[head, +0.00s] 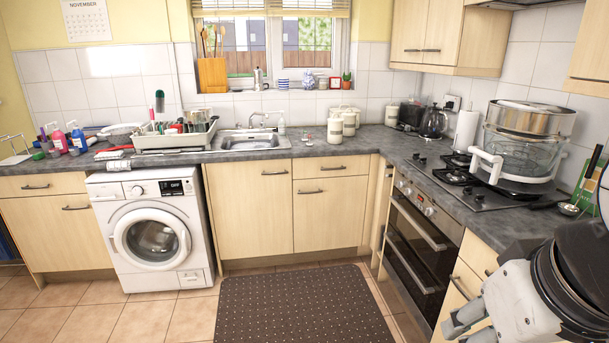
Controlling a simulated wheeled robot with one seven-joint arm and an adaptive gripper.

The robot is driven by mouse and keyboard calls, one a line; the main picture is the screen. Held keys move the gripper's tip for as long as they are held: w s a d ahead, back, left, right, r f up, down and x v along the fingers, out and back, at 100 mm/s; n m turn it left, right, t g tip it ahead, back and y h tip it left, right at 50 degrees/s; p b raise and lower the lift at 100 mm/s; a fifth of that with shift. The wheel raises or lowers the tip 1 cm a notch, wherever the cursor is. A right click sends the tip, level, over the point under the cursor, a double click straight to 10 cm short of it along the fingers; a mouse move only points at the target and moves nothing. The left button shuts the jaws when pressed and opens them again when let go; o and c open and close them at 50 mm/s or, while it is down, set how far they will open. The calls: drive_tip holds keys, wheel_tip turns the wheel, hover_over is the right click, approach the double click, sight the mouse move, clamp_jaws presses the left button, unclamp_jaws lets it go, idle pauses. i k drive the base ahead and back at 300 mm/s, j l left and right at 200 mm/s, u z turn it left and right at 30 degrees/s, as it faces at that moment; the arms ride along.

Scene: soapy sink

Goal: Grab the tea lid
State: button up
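A small group of white lidded canisters stands on the counter in the back corner, right of the sink. The front canister (335,130) and the one behind it (349,123) show light lids on top. Their labels are too small to read, so I cannot tell which one is the tea canister or pick out its lid. The fingertips are not clearly seen, so I cannot tell whether the gripper is open or shut.
The hob (462,181) and a large glass-bowled cooker (521,150) lie along the right counter. A kettle (433,123) and paper roll (466,130) stand behind. The sink (250,142) and dish rack (172,138) are left. The floor around the dark mat (305,305) is clear.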

sight(332, 119)
drive_tip(key=i, duration=3.75)
drive_tip(key=i+u, duration=0.15)
drive_tip(key=i, duration=0.3)
drive_tip(key=i+l+u, duration=0.15)
drive_tip(key=i, duration=0.3)
